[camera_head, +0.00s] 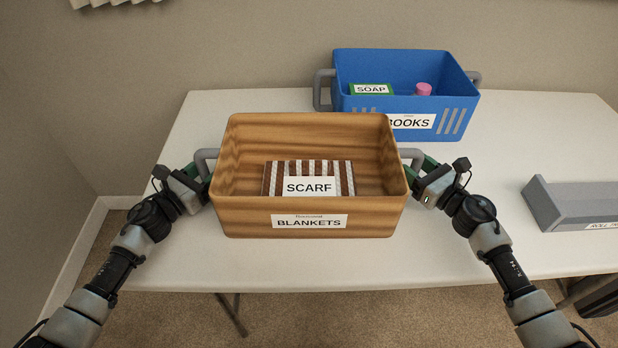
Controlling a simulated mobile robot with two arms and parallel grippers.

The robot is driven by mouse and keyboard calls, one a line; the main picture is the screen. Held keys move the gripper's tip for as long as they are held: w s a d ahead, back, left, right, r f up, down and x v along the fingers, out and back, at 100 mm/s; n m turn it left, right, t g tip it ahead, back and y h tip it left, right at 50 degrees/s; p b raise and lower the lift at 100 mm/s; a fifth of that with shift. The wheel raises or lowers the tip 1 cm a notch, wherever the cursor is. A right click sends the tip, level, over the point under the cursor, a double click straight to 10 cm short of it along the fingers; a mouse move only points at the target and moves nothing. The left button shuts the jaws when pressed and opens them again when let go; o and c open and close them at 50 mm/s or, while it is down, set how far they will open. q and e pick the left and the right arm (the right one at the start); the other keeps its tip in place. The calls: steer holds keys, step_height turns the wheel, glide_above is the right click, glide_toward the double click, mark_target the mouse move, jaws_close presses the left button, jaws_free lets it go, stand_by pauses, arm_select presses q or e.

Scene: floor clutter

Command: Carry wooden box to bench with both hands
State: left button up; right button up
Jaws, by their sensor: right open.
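The wooden box (245,219), with wood grain and a label reading "BLANKETS", is upright over the front left part of the white bench (300,268) and appears to rest on it. A striped item labelled "SCARF" (308,179) lies inside. My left gripper (199,178) is at the grey handle (205,157) on the box's left side; its fingers are partly hidden, so its grip cannot be told. My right gripper (419,174) is open at the grey handle (411,154) on the right side.
A blue crate (365,103) labelled "BOOKS" stands behind the box, holding a green "SOAP" item (371,89) and a pink-topped item (423,89). A grey object (575,205) lies at the bench's right. The bench is clear between box and grey object. A wall is behind.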

arm_select(q)
jaws_close()
arm_select(e)
jaws_close()
arm_select(q)
steer(key=shift+r, duration=0.1)
arm_select(e)
steer(key=shift+r, duration=0.1)
